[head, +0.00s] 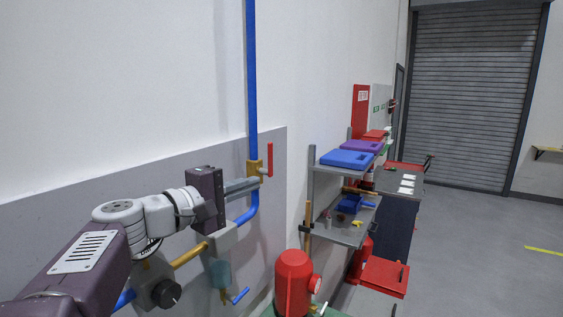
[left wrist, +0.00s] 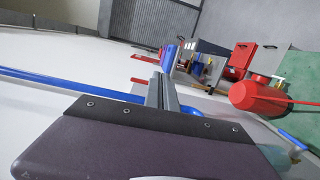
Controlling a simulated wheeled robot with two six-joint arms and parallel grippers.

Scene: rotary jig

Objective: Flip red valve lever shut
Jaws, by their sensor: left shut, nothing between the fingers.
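The red valve lever (head: 270,159) stands upright, in line with the blue pipe (head: 252,80), on a brass valve body (head: 254,168). My left gripper (head: 258,182) is shut and empty. Its fingertips are just below the lever and valve body in the head view; whether they touch cannot be told. In the left wrist view the red lever (left wrist: 145,58) shows beyond and to the left of the shut fingers (left wrist: 160,82), and the pipe (left wrist: 60,83) runs in from the left. My right gripper is not in view.
Below my left arm are a brass pipe (head: 190,255), a black knob (head: 166,293) and a blue-handled tap (head: 240,296). A red tank (head: 293,280) stands right of them. A shelf with blue and purple lids (head: 347,159) is further right. Open floor (head: 480,240) lies beyond.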

